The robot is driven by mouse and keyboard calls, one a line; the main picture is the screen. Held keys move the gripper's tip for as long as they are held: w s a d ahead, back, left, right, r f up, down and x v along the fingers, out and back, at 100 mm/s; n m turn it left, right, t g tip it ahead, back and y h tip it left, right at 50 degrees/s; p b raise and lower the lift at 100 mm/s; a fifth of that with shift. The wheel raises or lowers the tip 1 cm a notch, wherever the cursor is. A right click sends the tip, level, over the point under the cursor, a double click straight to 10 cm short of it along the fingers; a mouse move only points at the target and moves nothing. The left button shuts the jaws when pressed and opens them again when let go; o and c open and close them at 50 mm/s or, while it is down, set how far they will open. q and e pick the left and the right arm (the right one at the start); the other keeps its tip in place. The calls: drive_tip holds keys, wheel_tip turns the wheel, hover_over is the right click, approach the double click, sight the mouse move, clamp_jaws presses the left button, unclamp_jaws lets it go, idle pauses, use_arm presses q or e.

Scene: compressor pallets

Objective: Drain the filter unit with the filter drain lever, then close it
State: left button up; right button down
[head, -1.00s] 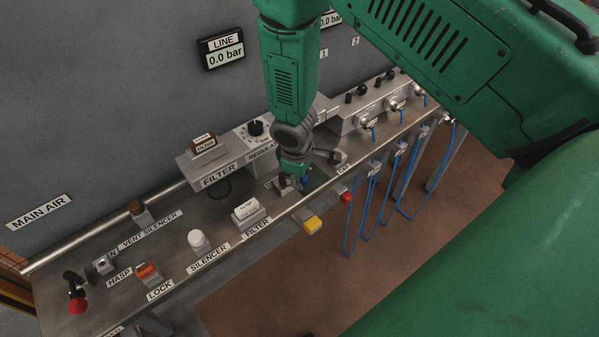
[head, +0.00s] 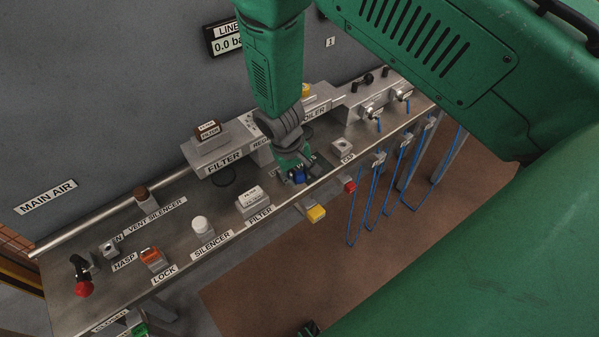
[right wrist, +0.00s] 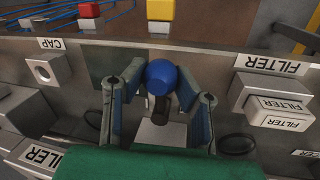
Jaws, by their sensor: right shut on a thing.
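The filter unit (head: 217,152) is a grey block labelled FILTER on the back rail, with a brown labelled block (head: 208,131) on top. A pale block (head: 253,201) labelled FILTER stands at the bench's front; pale FILTER blocks also show in the right wrist view (right wrist: 277,104). My right gripper (head: 293,172) is low over the bench, right of that block. In the right wrist view its fingers (right wrist: 160,92) are shut on a blue round-headed piece (right wrist: 160,76) with a dark stem. I cannot tell whether this is the drain lever. My left gripper is not in view.
A grey holed block (head: 343,148) by the CAP label stands right of my gripper. Yellow (head: 316,213) and red (head: 350,187) pieces stick out from the front edge, with blue hoses (head: 386,195) farther right. A white silencer (head: 201,227) stands left.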

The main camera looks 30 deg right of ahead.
drive_tip(key=shift+s+a, duration=0.15)
drive_tip(key=shift+a, duration=0.05)
idle(0.3)
drive_tip(key=c, duration=1.2)
unclamp_jaws()
drive_tip(key=shift+a+r, duration=0.1)
drive_tip(key=shift+r, duration=0.2)
drive_tip(key=r, duration=0.3)
drive_tip(key=a+r, duration=0.1)
drive_tip(key=r, duration=0.3)
drive_tip(key=a+r, duration=0.1)
drive_tip(key=r, duration=0.3)
drive_tip(key=shift+w+a, duration=0.15)
drive_tip(key=shift+w, duration=0.1)
